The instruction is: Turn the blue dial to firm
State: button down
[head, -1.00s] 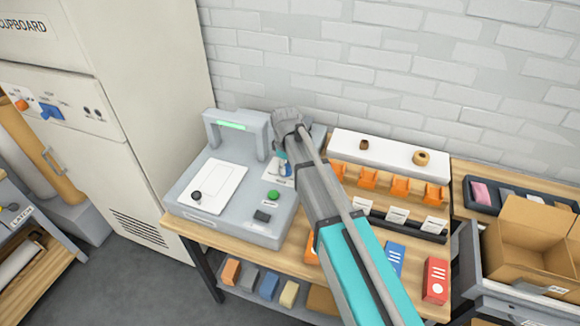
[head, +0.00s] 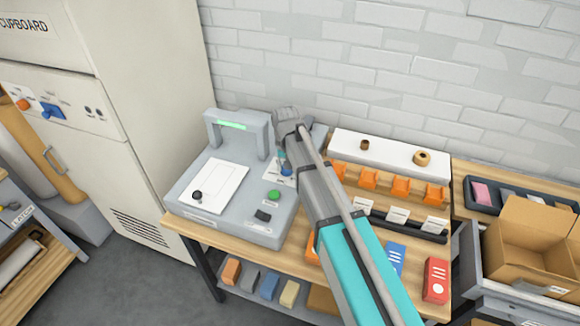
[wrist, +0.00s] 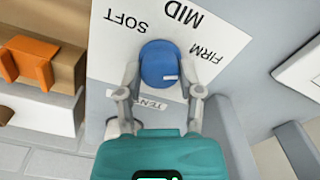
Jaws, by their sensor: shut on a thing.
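The blue dial (wrist: 158,60) sits on a white card (wrist: 120,50) printed SOFT, MID and FIRM. My gripper (wrist: 163,80) is around the dial in the wrist view, with one finger at each side, shut on it. A short white mark shows on the dial's lower right part in this view, on the side of the word FIRM. I cannot tell exactly which word it points to. In the head view the dial (head: 287,171) shows small beside my arm, which partly covers it and its card. A TEN... label is partly hidden by my gripper.
The dial is on a grey machine (head: 225,228) with a green button (head: 273,195), a black knob (head: 197,196) and an arch (head: 237,125). To the right are orange holders (head: 400,184) and a white shelf (head: 390,152). A brick wall stands behind.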

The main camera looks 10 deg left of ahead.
jog(key=shift+a+m, duration=0.1)
jog(key=shift+m, duration=1.1)
jog(key=shift+s, duration=0.1)
jog(key=shift+c, duration=1.3)
grip_release()
